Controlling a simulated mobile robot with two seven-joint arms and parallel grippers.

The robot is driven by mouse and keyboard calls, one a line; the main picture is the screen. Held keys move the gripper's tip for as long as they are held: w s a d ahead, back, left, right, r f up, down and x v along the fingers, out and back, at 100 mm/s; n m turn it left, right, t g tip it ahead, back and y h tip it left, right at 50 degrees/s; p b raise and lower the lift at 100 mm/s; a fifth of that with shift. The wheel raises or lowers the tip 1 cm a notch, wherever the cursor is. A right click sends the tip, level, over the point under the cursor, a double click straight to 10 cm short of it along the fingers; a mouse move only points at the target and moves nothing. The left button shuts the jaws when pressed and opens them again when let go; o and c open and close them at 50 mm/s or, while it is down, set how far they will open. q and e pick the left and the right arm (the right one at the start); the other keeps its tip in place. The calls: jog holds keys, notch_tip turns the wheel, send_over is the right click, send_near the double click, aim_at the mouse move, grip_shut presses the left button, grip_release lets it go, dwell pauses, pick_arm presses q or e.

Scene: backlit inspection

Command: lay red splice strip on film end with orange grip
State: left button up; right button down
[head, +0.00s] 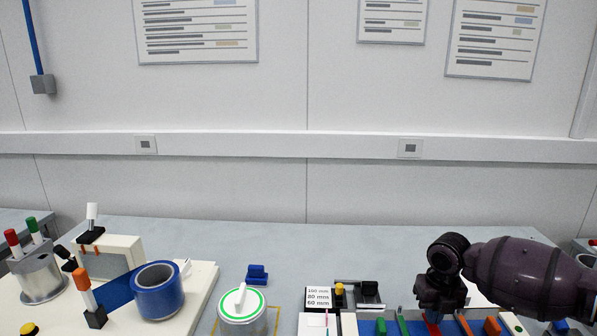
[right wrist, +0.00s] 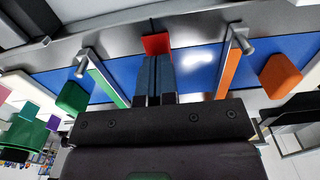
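My right gripper (head: 432,318) reaches down over the blue film at the front right of the bench. In the right wrist view its two fingers (right wrist: 157,80) are nearly together, with the red splice strip (right wrist: 157,44) at their tips. The red strip also shows as a small patch in the head view (head: 431,328). The blue film (right wrist: 200,65) runs beneath it; I cannot tell whether they touch. The orange grip (right wrist: 280,76) is on the film, beyond an orange bar (right wrist: 229,62). A green grip (right wrist: 72,98) and green bar (right wrist: 107,82) are opposite. My left gripper is not in view.
A white lidded can (head: 242,312), a blue film roll (head: 158,291) and a metal pen cup (head: 37,277) stand to the left. A small label card (head: 318,297) and dark tray (head: 360,292) are left of my right gripper. The bench behind is clear.

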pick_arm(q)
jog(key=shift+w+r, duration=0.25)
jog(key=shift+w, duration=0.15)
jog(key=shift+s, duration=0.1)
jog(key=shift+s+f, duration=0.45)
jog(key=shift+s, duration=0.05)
pick_arm(e)
jog(key=shift+f, duration=0.3)
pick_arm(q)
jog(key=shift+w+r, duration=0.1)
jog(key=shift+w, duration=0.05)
pick_arm(e)
jog(key=shift+r, duration=0.2)
jog(key=shift+r+p, duration=0.5)
jog(key=shift+r, duration=0.35)
jog(key=shift+r+p, duration=0.6)
jog(key=shift+r, duration=0.4)
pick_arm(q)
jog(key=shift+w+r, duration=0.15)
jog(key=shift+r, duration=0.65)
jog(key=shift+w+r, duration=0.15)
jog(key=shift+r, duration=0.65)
